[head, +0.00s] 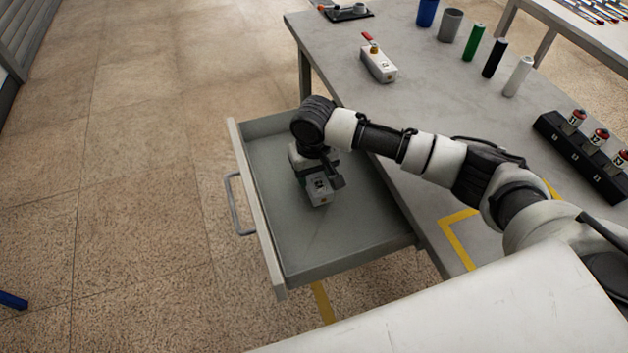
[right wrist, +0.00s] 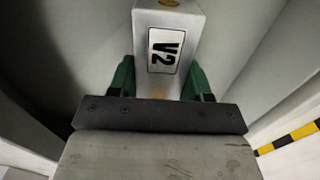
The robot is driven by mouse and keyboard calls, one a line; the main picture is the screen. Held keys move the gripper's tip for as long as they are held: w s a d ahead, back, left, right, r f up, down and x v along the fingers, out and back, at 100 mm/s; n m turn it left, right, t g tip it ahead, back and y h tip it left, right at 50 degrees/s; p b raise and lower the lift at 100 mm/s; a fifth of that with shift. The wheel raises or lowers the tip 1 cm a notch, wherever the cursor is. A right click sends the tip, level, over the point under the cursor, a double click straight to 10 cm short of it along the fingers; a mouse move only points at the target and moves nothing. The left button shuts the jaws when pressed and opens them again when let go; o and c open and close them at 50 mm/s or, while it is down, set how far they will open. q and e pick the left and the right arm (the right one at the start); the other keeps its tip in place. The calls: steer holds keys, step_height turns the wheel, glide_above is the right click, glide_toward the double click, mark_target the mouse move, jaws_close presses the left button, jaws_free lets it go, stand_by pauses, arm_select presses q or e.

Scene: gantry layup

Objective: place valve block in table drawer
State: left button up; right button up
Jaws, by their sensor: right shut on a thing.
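A pale grey valve block (head: 319,195) is in my right gripper (head: 321,178), down inside the open table drawer (head: 350,230). In the right wrist view the valve block (right wrist: 168,30) carries a label reading V2 and sits between the green fingertips of the gripper (right wrist: 160,80). The gripper is shut on it. Whether the block touches the drawer floor I cannot tell. The drawer is pulled out from the table (head: 420,100) and otherwise looks empty, though my arm hides part of it. My left gripper is not in view.
Another pale block with a red handle (head: 378,64) stands on the table. Several cylinders, including a green one (head: 473,42), stand at the back. A black rack (head: 575,150) with numbered red-topped items is at the right. The floor left of the drawer is mostly clear.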

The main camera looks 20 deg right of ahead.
step_height(320, 180, down, 2)
steer(key=shift+f, duration=0.25)
steer(key=shift+f, duration=0.1)
steer(key=o, duration=1.1)
steer(key=shift+o, duration=0.2)
step_height(320, 180, up, 12)
steer(key=shift+r+p, duration=0.1)
steer(key=shift+p, duration=0.65)
